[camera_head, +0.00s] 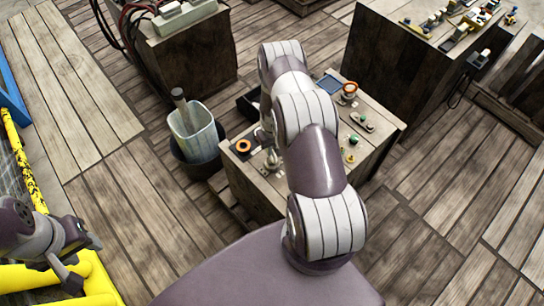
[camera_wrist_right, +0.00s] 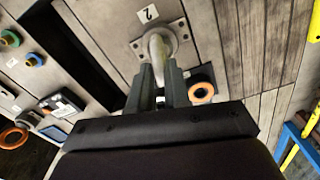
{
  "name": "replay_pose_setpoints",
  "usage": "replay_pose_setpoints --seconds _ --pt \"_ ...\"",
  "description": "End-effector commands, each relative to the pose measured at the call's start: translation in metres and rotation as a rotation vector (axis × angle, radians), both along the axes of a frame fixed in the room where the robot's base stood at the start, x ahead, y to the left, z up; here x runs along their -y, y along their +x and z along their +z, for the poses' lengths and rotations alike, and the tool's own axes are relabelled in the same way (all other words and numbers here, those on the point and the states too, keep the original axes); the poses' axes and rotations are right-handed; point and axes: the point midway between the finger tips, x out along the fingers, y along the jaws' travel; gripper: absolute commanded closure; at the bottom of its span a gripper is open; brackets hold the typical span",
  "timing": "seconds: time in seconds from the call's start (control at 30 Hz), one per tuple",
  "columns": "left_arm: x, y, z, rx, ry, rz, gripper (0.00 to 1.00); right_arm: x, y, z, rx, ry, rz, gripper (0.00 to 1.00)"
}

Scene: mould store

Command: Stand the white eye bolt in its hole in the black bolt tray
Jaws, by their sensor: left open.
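In the right wrist view, a pale bent metal piece (camera_wrist_right: 157,48) rises from a square bolted plate (camera_wrist_right: 170,35) beside a label reading 2. I cannot tell whether it is the white eye bolt. My right gripper (camera_wrist_right: 161,75) has its fingertips on either side of the pale piece's near end; whether they grip it is unclear. A long black area (camera_wrist_right: 75,45) runs beside the plate; I cannot tell whether it is the bolt tray. In the head view my right arm hides the middle of the bench. My left gripper (camera_head: 75,248) is open and empty, far from the bench.
The wooden bench (camera_head: 240,185) carries an orange ring (camera_head: 243,146), a blue tray (camera_head: 329,84), an orange-rimmed pot (camera_head: 349,91) and green knobs. A pale bucket (camera_head: 196,135) stands at its left. Yellow rails (camera_head: 90,280) lie beneath my left gripper. Cabinets stand behind.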

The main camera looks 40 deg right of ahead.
Motion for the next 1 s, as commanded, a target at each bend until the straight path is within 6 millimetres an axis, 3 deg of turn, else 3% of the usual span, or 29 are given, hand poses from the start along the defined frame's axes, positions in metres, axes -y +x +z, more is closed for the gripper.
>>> replay_pose_setpoints --seconds 0.27,0.8,1.0 --pt "0.0 0.0 0.002 0.0 0.0 0.0 0.57 0.0 0.0 0.003 0.001 0.0 0.0 1.0" --pt "0.0 0.0 0.025 0.0 0.0 0.0 0.57 0.0 0.001 0.039 0.002 -0.001 0.0 1.0" --pt "0.0 0.0 0.027 0.0 0.0 0.0 0.57 0.0 0.0 0.043 0.001 0.0 0.0 1.0"
